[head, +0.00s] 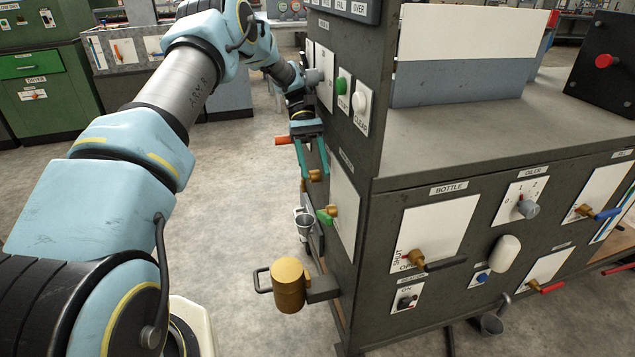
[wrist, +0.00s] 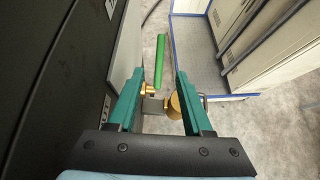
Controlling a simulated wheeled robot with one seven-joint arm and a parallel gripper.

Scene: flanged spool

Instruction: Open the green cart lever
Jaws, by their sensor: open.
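The green lever (head: 324,216) sticks out from a white plate on the cart's left side, on a brass pivot (head: 333,210). In the wrist view the green lever (wrist: 158,66) is a slim bar beyond my fingertips, with its brass pivot (wrist: 147,89) near the left finger. My gripper (head: 315,177) is above the lever in the head view, fingers pointing down. In the wrist view my gripper (wrist: 160,72) is open, with the lever seen in the gap between its teal fingers. No contact with the lever shows. Which cart the lever's label names is not readable.
A brass cylinder (head: 289,285) with a wire handle juts out below the lever; it also shows in the wrist view (wrist: 174,106). A metal cup (head: 304,226) sits close by. Floor to the left is clear.

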